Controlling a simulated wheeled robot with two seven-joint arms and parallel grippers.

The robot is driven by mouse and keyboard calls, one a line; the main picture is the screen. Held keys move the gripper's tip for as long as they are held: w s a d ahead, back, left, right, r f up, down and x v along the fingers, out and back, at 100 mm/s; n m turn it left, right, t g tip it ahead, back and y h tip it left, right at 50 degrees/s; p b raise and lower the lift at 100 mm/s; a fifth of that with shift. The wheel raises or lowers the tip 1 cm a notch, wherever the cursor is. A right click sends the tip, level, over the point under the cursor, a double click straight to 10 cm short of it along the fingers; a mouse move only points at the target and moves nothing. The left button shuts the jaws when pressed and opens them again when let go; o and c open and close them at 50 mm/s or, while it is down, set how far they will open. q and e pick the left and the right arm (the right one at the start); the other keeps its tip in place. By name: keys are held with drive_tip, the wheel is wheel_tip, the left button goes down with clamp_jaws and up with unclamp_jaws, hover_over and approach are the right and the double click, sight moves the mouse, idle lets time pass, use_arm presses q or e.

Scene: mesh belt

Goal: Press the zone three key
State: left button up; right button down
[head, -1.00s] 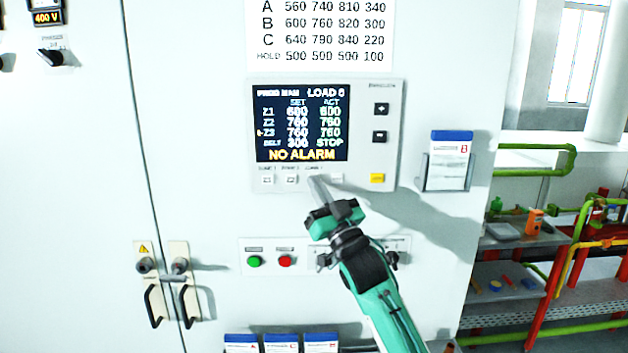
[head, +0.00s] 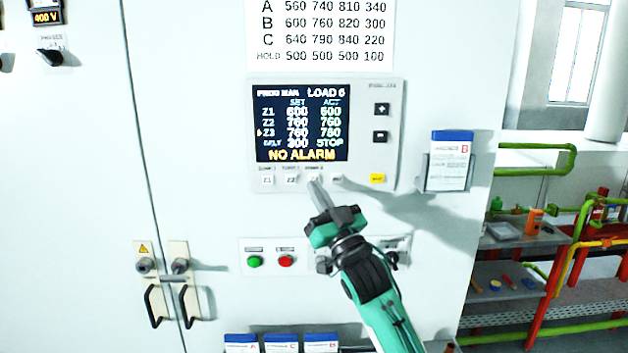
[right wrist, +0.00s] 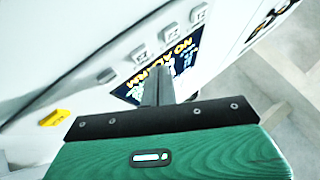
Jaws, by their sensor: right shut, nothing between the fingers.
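The zone three key (head: 313,179) is the third small key in the row under the display (head: 301,123). The Z1 key (head: 267,180) and Z2 key (head: 291,180) are left of it. My right gripper (head: 318,188) is shut and empty, with its fingertips at the zone three key and partly covering it. I cannot tell if they touch it. The display has a marker beside its Z3 row and reads NO ALARM. In the right wrist view the shut fingers (right wrist: 152,92) point at the panel and hide part of the display (right wrist: 168,62). My left gripper is not in view.
A fourth key (head: 337,179) and a yellow key (head: 377,178) lie to the right, with plus (head: 381,109) and minus (head: 380,136) keys above. A green button (head: 255,261) and red button (head: 286,261) are below. A card holder (head: 447,168) sticks out at right.

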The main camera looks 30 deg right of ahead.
drive_tip(key=shift+s+a, duration=0.55)
drive_tip(key=shift+s, duration=0.4)
drive_tip(key=shift+s+a, duration=0.55)
drive_tip(key=shift+s, duration=0.35)
